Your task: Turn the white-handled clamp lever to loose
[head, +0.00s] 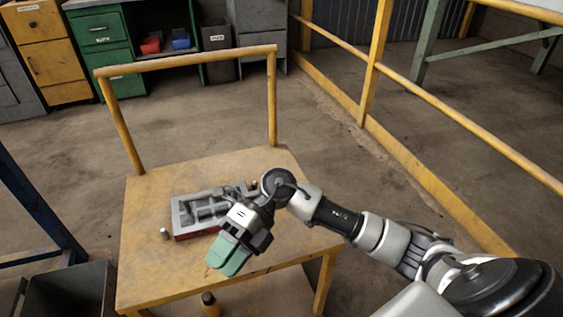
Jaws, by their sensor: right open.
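A grey clamp fixture (183,219) with a red lower edge sits on the yellow table, left of my right gripper. My right gripper (228,256) has green finger pads and is open. It hangs over the front right part of the fixture and hides some of it. I cannot tell if it touches anything. A small pale-topped piece (165,233) stands at the fixture's left, and another (254,184) shows behind my wrist. I cannot make out which part is the white-handled lever, nor its position. My left gripper is not in view.
The yellow table (145,275) has a raised rail (190,58) along its back. Its front left top is clear. A yellow railing (450,115) runs along the right. Cabinets (100,45) stand at the back left, and a dark bin (70,290) is at lower left.

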